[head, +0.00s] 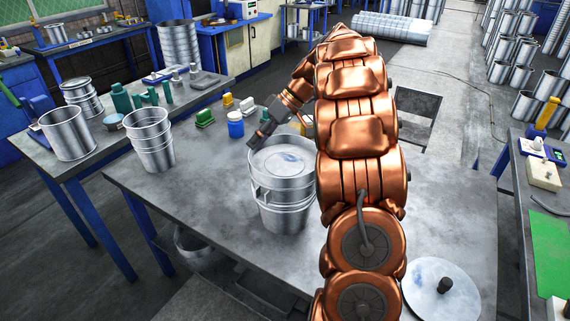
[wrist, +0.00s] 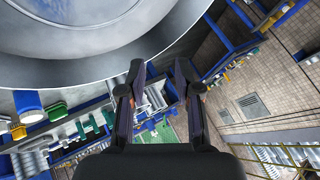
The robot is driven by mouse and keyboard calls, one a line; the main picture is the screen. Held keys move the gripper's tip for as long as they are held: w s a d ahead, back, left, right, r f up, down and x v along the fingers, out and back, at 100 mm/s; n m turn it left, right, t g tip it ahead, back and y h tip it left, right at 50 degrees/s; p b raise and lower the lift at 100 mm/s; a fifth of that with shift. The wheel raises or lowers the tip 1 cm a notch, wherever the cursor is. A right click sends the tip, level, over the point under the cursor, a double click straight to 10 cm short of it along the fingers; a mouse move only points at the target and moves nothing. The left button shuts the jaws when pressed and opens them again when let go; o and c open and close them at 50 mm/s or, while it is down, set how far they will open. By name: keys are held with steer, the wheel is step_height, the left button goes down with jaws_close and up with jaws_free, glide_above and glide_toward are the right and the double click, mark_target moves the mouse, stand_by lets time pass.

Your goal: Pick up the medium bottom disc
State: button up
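A round pale metal disc face (head: 283,160) shows inside the top of a metal pail (head: 284,213) on the table. I cannot tell if it is a loose disc or the pail's own floor. In the wrist view the same round face (wrist: 70,25) fills the upper left, inside a wide grey rim (wrist: 130,68). My gripper (head: 258,140) is at the pail's left rear rim in the head view. In the wrist view its two fingers (wrist: 160,80) are apart with nothing between them. Contact with the rim cannot be told.
A flat round plate with a black knob (head: 442,286) lies at the table's front right. The table's (head: 215,205) front left is clear.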

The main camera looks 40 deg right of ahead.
mark_target(279, 148)
steer(key=d, duration=0.2)
steer(key=w+d+n+t, duration=0.1)
steer(key=d, duration=0.2)
steer(key=d+n+y, duration=0.1)
steer(key=d, duration=0.1)
steer(key=shift+w+d+f+t, duration=0.15)
steer(key=shift+w+d+t, duration=0.05)
steer(key=shift+d+t, duration=0.15)
steer(key=d+n+y, duration=0.1)
steer(key=d, duration=0.1)
steer(key=s+d+n+t+p, duration=0.1)
steer(key=d+n, duration=0.1)
steer(key=d, duration=0.1)
steer(key=s+d+f+n+y, duration=0.1)
steer(key=d, duration=0.1)
steer(key=shift+s+d+n+t+y, duration=0.25)
steer(key=shift+n+y, duration=0.05)
steer(key=shift+w+a+f+n+b, duration=0.15)
steer(key=shift+a+f+n+b, duration=0.25)
steer(key=shift+f, duration=0.2)
steer(key=w+a+p, duration=0.1)
steer(key=w+a+f+p, duration=0.1)
steer(key=a+p, duration=0.1)
steer(key=shift+w+a, duration=0.25)
steer(key=shift+w, duration=0.1)
steer(key=shift+w+a+f, duration=0.25)
steer(key=shift+a, duration=0.15)
jaws_close()
